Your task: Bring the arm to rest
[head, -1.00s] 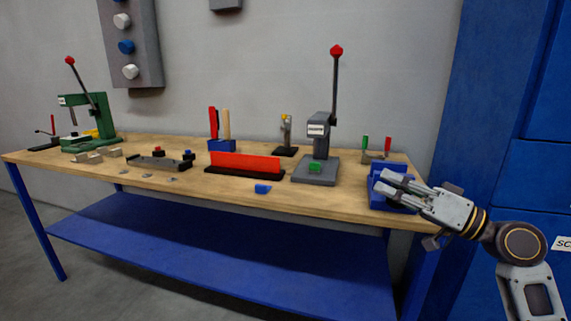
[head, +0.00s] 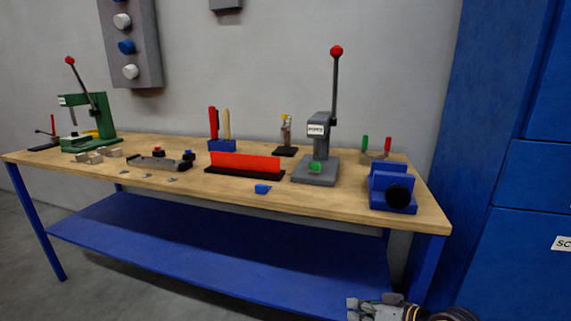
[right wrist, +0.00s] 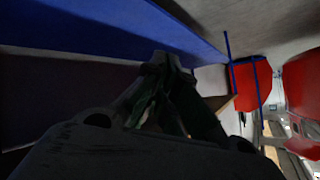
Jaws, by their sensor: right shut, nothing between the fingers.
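My right gripper (head: 356,307) is low at the bottom edge of the head view, below the tabletop and in front of the blue lower shelf (head: 220,255). In the right wrist view its dark fingers (right wrist: 165,75) come together and hold nothing. Most of my right arm is cut off by the bottom edge of the head view. My left gripper is in neither view.
The wooden workbench (head: 335,197) carries a grey press (head: 317,165), a red block (head: 245,162), a blue fixture (head: 392,186) with a black round part, and a green press (head: 90,138) at left. Blue cabinets (head: 500,150) stand at right.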

